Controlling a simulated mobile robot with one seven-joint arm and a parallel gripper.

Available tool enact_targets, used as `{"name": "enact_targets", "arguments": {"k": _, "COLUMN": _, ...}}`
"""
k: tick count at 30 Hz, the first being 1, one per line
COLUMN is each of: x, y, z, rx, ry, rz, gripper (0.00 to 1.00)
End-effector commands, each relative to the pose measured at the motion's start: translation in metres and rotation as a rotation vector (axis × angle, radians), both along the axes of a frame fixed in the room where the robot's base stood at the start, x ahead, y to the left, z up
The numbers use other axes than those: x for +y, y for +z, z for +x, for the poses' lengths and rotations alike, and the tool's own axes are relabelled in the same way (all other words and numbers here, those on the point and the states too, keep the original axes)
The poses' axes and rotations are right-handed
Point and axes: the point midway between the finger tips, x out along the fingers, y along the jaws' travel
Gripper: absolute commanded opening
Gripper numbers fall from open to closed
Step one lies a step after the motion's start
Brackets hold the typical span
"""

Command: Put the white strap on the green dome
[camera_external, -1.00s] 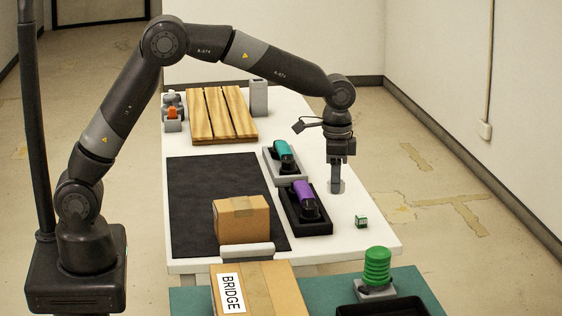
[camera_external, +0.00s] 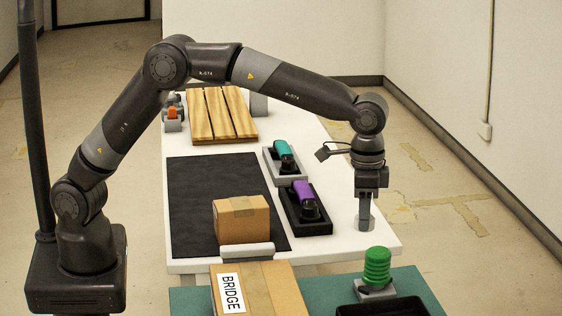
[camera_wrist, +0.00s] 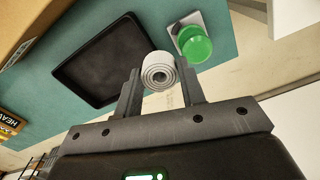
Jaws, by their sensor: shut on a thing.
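The white strap (camera_wrist: 160,66) is a rolled coil seen end-on in the wrist view, between my fingertips. My gripper (camera_external: 365,219) is shut on it over the near right end of the white table. The green dome (camera_external: 377,262) is a stacked, ribbed green piece on a light grey base on the teal surface, in front of and slightly right of my gripper in the external view. In the wrist view the green dome (camera_wrist: 195,45) is up and right of the strap, apart from it.
A black tray (camera_wrist: 72,72) lies beside the dome on the teal surface (camera_external: 420,284). A BRIDGE carton (camera_external: 283,290) stands to the left.

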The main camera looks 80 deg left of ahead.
Motion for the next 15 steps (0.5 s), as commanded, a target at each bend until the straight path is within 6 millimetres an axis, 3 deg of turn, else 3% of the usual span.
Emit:
{"name": "enact_targets", "arguments": {"k": 7, "x": 0.038, "y": -0.034, "z": 0.041, "rx": 0.001, "ry": 0.002, "rz": 0.0, "gripper": 0.15}}
{"name": "enact_targets", "arguments": {"k": 15, "x": 0.051, "y": -0.048, "z": 0.055, "rx": 0.0, "ry": -0.001, "rz": 0.0, "gripper": 0.15}}
